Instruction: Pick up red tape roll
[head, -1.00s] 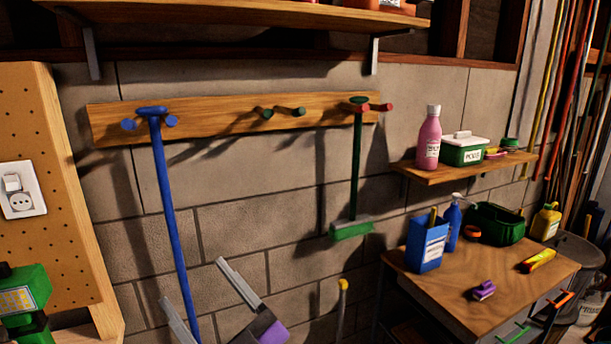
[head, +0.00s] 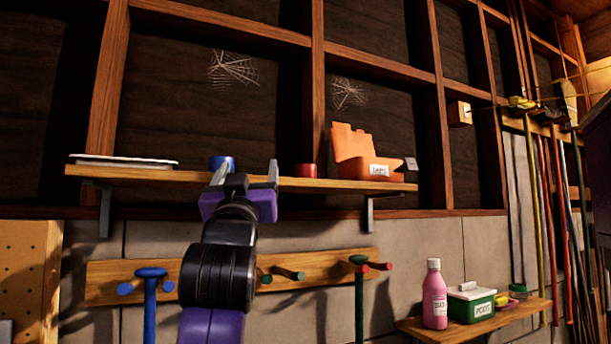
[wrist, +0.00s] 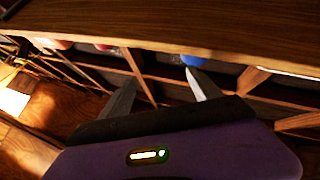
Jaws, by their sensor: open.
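The red tape roll (head: 306,170) sits on the upper wooden shelf (head: 330,184), right of my gripper in the head view. In the wrist view a small red piece (wrist: 103,47), likely the roll, shows at the shelf edge, left of the fingers; most of it is hidden. My gripper (head: 245,174) is raised at the shelf's front edge, between the blue roll and the red roll. Its fingers are apart and empty. In the wrist view the gripper (wrist: 160,90) also has nothing between its fingertips.
A blue roll (head: 221,162) stands left of the red one, partly behind my gripper. An open orange box (head: 366,155) stands to the right on the shelf. A flat white item (head: 125,161) lies at the left end. A peg rail (head: 330,262) runs below.

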